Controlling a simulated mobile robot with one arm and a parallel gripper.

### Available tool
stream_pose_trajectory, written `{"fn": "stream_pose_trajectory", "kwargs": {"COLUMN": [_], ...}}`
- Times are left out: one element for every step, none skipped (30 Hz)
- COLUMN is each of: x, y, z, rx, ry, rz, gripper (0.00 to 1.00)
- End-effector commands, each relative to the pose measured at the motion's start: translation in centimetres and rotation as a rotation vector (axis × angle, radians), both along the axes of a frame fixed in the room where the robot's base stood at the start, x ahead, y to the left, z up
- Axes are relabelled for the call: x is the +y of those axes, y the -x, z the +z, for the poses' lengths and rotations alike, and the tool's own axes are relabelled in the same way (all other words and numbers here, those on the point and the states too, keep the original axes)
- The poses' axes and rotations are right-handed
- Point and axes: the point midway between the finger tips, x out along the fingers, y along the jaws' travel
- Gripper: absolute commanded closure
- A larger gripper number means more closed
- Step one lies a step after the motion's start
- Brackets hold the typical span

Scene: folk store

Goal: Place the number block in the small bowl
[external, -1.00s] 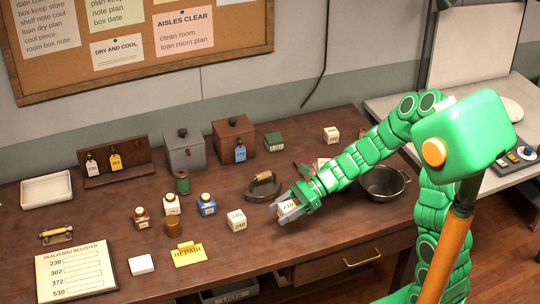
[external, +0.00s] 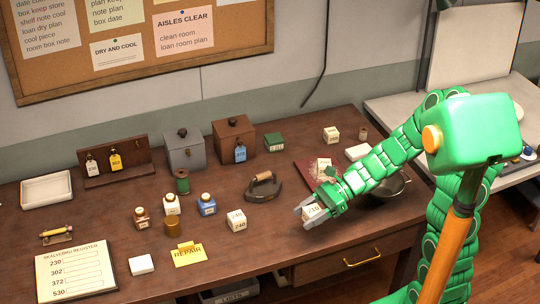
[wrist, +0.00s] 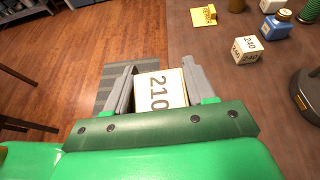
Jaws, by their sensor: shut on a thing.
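My gripper (external: 309,213) is shut on a white number block marked 210 (wrist: 157,91). In the external view the block (external: 315,211) sits between the grey fingers near the table's front edge, and I cannot clearly tell how high it is. The small bowl (external: 398,192), dark and metallic, stands on the table to the right, partly hidden behind my arm. Another number block (external: 237,219), marked 240, stands on the table to the left of my gripper. It also shows in the wrist view (wrist: 245,50).
An iron (external: 263,188) stands behind and left of my gripper. A dark red book (external: 312,173) and a white block (external: 358,152) lie behind my arm. Small bottles, a yellow repair sign (external: 189,255) and a register sheet (external: 75,270) occupy the left side.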

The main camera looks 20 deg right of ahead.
Motion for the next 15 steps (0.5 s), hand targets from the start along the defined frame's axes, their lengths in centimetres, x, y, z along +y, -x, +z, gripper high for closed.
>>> {"fn": "stream_pose_trajectory", "kwargs": {"x": [0.0,-0.1,-0.3,-0.4,-0.6,-1.0,-1.4,-1.8,-2.4,-2.9,-3.5,-4.2,-4.9,-5.4,-6.2], "y": [0.0,-0.1,-0.2,-0.3,-0.4,-0.6,-0.8,-1.0,-1.3,-1.6,-1.8,-2.2,-2.4,-2.6,-2.9], "z": [0.0,0.0,0.1,0.1,0.1,0.2,0.3,0.3,0.4,0.5,0.6,0.7,0.8,0.8,1.0], "rx": [0.0,-0.001,-0.001,-0.002,-0.003,-0.003,-0.004,-0.005,-0.007,-0.009,-0.01,-0.012,-0.013,-0.013,-0.015], "ry": [0.0,0.0,-0.001,-0.001,-0.001,-0.002,-0.003,-0.004,-0.006,-0.007,-0.008,-0.008,-0.009,-0.009,-0.01], "rz": [-0.001,-0.002,-0.005,-0.008,-0.012,-0.018,-0.023,-0.03,-0.04,-0.048,-0.056,-0.069,-0.078,-0.086,-0.1], "gripper": [0.76,0.76,0.76,0.76,0.76,0.76,0.76,0.76,0.76,0.76,0.76,0.76,0.76,0.76,0.76]}}
